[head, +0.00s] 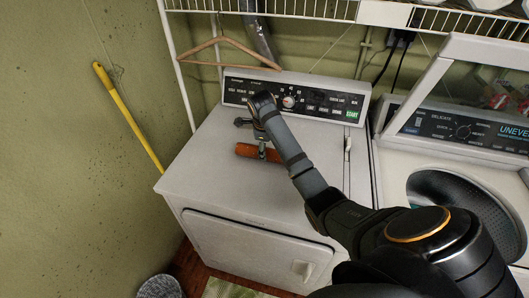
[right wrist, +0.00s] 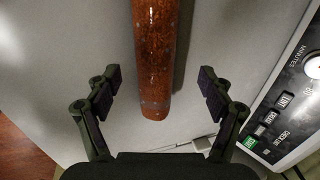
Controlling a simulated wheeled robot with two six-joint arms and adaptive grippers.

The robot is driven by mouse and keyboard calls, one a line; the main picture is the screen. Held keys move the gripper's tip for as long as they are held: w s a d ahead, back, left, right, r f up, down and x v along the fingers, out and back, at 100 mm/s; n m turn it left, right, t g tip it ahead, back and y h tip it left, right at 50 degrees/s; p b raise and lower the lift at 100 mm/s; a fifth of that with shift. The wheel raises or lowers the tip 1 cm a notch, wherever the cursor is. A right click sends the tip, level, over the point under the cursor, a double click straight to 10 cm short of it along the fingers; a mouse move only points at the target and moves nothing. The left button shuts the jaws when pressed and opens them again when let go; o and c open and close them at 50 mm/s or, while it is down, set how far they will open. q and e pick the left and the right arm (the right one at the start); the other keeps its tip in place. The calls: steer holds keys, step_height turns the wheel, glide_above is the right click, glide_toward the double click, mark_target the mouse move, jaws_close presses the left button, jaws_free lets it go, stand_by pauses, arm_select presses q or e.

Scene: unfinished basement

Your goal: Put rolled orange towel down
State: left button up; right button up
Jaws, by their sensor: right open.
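The rolled orange towel (head: 246,150) lies on the white top of the dryer (head: 205,165), in front of its control panel. In the right wrist view the towel (right wrist: 155,60) is a long reddish-orange roll coming down from the top edge, its near end between my fingers. My right gripper (head: 254,138) is open just over the towel in the head view. In the right wrist view its two fingertips (right wrist: 158,80) stand apart on either side of the roll, with a gap on both sides. My left gripper is not in view.
A washer (head: 400,160) with a raised lid stands to the right. A wooden hanger (head: 225,45) and a wire shelf (head: 290,8) are behind and above. A yellow pole (head: 128,115) leans on the left wall. The dryer top's front left is clear.

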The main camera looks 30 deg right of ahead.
mark_target(267, 150)
steer(key=x, duration=0.3)
steer(key=shift+s+f+p, duration=0.1)
steer(key=shift+f+p, duration=0.15)
steer(key=shift+p, duration=0.05)
steer(key=shift+f, duration=0.1)
steer(key=c, duration=0.6)
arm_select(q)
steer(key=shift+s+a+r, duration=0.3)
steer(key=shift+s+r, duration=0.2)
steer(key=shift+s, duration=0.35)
arm_select(e)
steer(key=c, duration=0.8)
